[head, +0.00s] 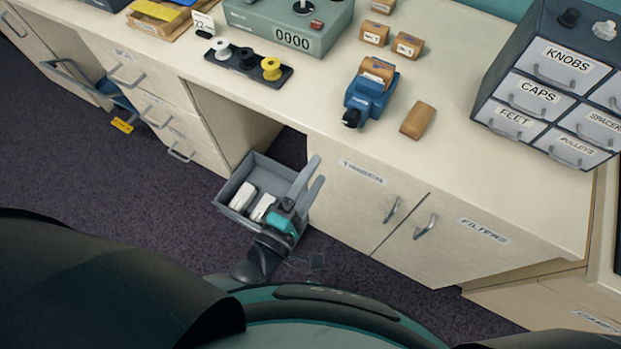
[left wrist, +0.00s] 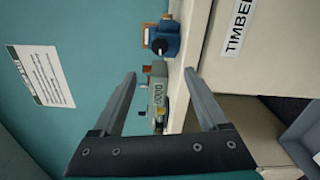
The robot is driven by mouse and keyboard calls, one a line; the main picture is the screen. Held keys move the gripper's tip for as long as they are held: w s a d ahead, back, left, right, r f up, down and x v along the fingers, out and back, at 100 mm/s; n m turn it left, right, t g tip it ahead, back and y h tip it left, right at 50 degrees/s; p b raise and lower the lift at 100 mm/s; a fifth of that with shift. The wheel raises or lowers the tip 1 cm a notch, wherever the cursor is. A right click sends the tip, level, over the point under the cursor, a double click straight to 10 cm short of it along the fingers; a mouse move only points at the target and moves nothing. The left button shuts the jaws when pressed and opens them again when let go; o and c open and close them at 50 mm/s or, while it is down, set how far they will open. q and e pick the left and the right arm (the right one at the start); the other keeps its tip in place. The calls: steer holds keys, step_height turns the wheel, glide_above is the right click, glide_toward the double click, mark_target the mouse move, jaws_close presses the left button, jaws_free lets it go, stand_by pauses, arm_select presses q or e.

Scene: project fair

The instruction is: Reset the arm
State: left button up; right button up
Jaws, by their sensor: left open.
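My left gripper (head: 319,168) is in the middle of the head view, in front of the worktop's front edge and the TIMBER cupboard door (head: 345,195). Its two grey fingers point up and are apart, with nothing between them. The left wrist view also shows the left gripper (left wrist: 160,73) open and empty. That view is turned on its side, with the worktop and a blue device (left wrist: 164,38) beyond the fingers. My right gripper is in neither view.
A grey bin (head: 230,192) with white items stands low behind the gripper, partly hidden by it. The worktop (head: 440,165) holds a blue device (head: 367,100), a brown block (head: 418,120), a spool tray (head: 225,60), a counter box (head: 290,38) and a drawer cabinet (head: 490,80).

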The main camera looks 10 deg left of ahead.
arm_select(q)
steer(key=shift+s+a, duration=0.15)
steer(key=shift+s, duration=0.4)
steer(key=s+a+f+n+g+y+b, duration=0.1)
steer(key=s+a+f+n+g+y, duration=0.15)
steer(key=a+f+n, duration=0.45)
steer(key=s+a+f+n+g+y+b, duration=0.1)
steer(key=a+f+n+g+y, duration=0.25)
steer(key=f+n, duration=0.65)
steer(key=s+a+f+n+g+y+b, duration=0.1)
steer(key=s+a+f+n+g+y, duration=0.2)
steer(key=f+n, duration=0.55)
steer(key=s+f+n+g+h+b, duration=0.1)
steer(key=s+f+n, duration=0.6)
steer(key=n, duration=0.7)
steer(key=s+f+n+g+h+b, duration=0.2)
steer(key=s+f+n+g, duration=0.4)
steer(key=s+n, duration=0.6)
step_height(320, 180, down, 2)
steer(key=shift+s+d+f+n+b, duration=0.15)
steer(key=shift+s+f+n+b, duration=0.15)
steer(key=shift+n, duration=0.55)
